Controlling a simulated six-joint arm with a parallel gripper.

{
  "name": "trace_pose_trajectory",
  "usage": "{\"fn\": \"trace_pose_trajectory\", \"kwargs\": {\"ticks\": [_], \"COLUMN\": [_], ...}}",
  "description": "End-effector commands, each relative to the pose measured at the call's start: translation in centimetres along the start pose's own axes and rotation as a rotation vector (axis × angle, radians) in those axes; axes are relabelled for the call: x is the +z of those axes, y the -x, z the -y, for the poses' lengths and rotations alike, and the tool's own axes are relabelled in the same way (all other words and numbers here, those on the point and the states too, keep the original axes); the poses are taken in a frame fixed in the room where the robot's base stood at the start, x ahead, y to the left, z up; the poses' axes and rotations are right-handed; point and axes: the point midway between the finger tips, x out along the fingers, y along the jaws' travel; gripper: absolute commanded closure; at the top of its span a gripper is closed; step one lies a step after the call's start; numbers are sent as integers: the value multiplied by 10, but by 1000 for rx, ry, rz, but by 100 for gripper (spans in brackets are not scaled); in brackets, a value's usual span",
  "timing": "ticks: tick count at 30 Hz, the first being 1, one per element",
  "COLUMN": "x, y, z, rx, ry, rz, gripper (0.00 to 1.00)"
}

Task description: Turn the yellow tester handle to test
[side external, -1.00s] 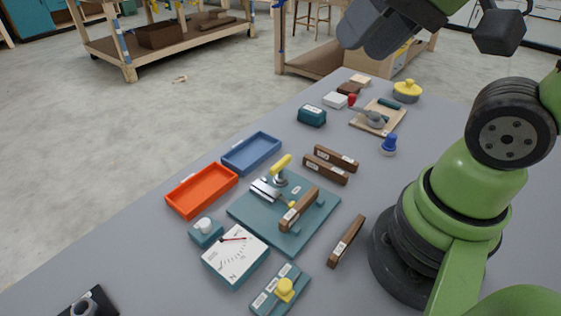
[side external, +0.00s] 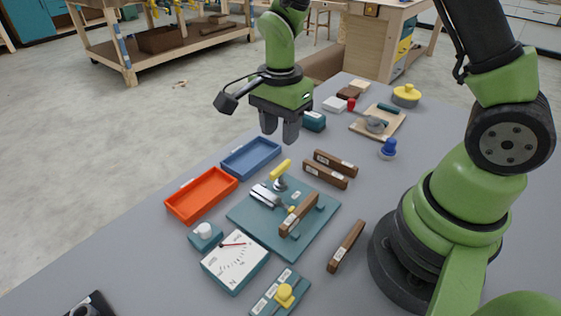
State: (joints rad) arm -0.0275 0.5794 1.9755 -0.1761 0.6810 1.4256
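A teal block with a yellow knob (side external: 284,295) and white labels sits at the table's near edge, at the bottom of the side view. A second yellow handle (side external: 280,169) stands on a metal clamp on the teal board (side external: 311,238). A wooden bar (side external: 299,215) lies across that board. I cannot read the labels that would tell which yellow handle is the tester's. My gripper (side external: 280,136) points down above the far side of the blue tray, apart from both yellow parts. Its two dark fingers are apart with nothing visible between them.
A white-faced meter (side external: 235,259) with a red needle stands beside the knob block. An orange tray (side external: 203,212) and a blue tray (side external: 239,168) lie left of the board. Wooden bars (side external: 346,246) lie to its right. A blue-topped stamp (side external: 388,147) stands farther back.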

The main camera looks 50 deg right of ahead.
Motion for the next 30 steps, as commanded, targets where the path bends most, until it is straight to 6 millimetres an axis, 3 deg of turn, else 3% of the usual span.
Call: {"fn": "trace_pose_trajectory", "kwargs": {"ticks": [6,12,25,30], "x": [0,0,0,0], "y": [-43,-72,-83,-83], "z": [-2,-1,0,0], "rx": [8,4,-1,-1], "ry": [2,2,2,2], "rz": [0,1,1,1], "gripper": [62,62,62,100]}}
